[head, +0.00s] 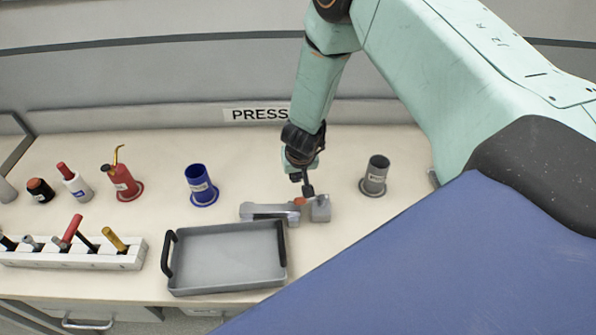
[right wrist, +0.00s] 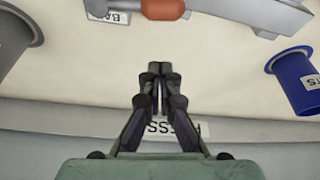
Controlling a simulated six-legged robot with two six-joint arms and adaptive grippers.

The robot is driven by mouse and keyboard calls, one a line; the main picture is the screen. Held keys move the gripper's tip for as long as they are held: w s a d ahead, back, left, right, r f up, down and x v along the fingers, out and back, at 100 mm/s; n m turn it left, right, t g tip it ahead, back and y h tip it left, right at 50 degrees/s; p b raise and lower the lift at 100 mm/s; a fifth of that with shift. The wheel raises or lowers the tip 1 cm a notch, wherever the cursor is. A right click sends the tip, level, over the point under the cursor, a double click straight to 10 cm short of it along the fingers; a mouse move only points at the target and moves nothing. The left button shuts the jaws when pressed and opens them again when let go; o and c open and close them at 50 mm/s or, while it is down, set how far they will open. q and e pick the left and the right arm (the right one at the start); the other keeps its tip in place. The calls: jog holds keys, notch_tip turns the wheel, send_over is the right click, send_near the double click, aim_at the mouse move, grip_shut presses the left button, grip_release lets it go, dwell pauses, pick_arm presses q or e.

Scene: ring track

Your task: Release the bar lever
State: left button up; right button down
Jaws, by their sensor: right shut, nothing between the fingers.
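The bar lever is a grey device (head: 268,211) on the bench, with an orange-red tip (head: 299,201) and a grey block (head: 320,209) at its right end. In the right wrist view the orange-red tip (right wrist: 164,8) is at the top edge and partly cut off, beside a label starting "BA". My right gripper (head: 308,191) is just above and behind the tip. Its fingers (right wrist: 158,72) are shut and empty, with a gap to the tip in the wrist view. I cannot tell the lever's exact angle. My left gripper is not in view.
A grey tray (head: 225,287) with black handles stands in front of the lever. A blue cup (head: 200,186) is to the left, a grey cup (head: 375,176) to the right. A tool rack (head: 72,259), a red oil can (head: 121,182) and bottles are further left.

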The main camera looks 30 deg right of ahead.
jog(key=shift+f, duration=0.5)
jog(key=shift+s+a+f+b, duration=0.1)
jog(key=shift+s+a+b, duration=0.15)
jog(key=shift+b, duration=0.3)
jog(key=shift+s+a+b, duration=0.15)
jog(key=shift+s+b, duration=0.15)
jog(key=shift+b, duration=0.05)
jog(key=shift+s+a+b, duration=0.2)
jog(key=shift+s+b, duration=0.05)
jog(key=shift+s, duration=0.35)
jog(key=shift+s+a+b, duration=0.15)
jog(key=shift+s+b, duration=0.05)
jog(key=shift+s, duration=0.4)
jog(key=shift+w+f, duration=0.1)
jog(key=shift+w, duration=0.05)
jog(key=shift+s+a, duration=0.1)
jog(key=shift+s, duration=0.15)
jog(key=shift+w+n, duration=0.1)
jog(key=shift+n, duration=0.2)
